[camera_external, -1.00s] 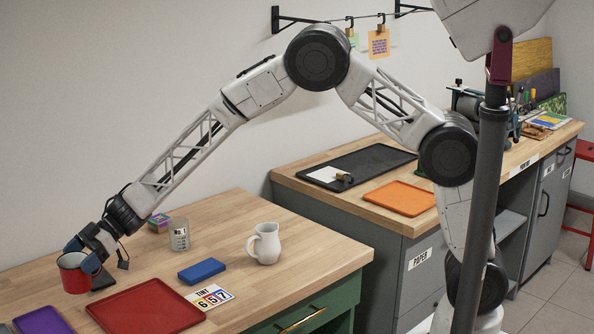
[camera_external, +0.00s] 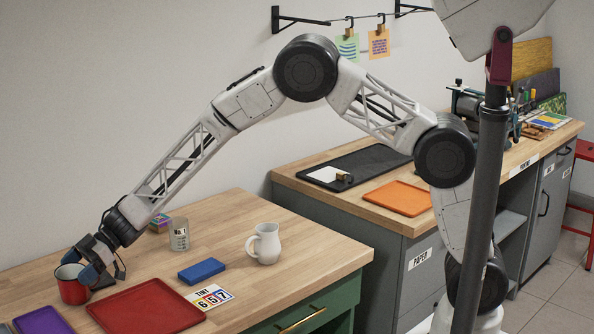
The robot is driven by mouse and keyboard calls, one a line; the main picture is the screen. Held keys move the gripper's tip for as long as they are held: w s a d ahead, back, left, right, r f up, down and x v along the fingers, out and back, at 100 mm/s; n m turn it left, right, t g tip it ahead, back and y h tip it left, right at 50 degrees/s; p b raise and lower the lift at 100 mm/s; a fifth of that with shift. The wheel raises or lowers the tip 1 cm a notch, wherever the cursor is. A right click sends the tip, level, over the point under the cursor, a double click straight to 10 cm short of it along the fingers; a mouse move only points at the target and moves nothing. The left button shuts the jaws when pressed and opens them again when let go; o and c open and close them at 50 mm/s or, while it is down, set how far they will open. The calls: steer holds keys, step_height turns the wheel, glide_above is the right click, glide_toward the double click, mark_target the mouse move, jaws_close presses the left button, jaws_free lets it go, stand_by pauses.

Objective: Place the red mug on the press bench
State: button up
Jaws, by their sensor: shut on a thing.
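The red mug (camera_external: 73,291) is at the far left, over the wooden table (camera_external: 230,225), and looks upright. My gripper (camera_external: 88,265) reaches down to it from the upper right and is shut on the mug near its rim. The fingers hide part of the mug. I cannot tell whether the mug's base touches the table. The bench with a grey cabinet (camera_external: 345,206) stands to the right, apart from the table, and carries a press-like machine (camera_external: 468,103) at its far end.
The bench holds a black tray (camera_external: 375,158) and an orange tray (camera_external: 398,199). A dark pole (camera_external: 487,180) stands in the foreground.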

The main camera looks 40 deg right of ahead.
steer(key=shift+f, duration=0.25)
steer(key=o, duration=0.7)
steer(key=shift+r, duration=0.2)
steer(key=v, duration=1.2)
steer(key=shift+f, duration=0.1)
stand_by(0.6)
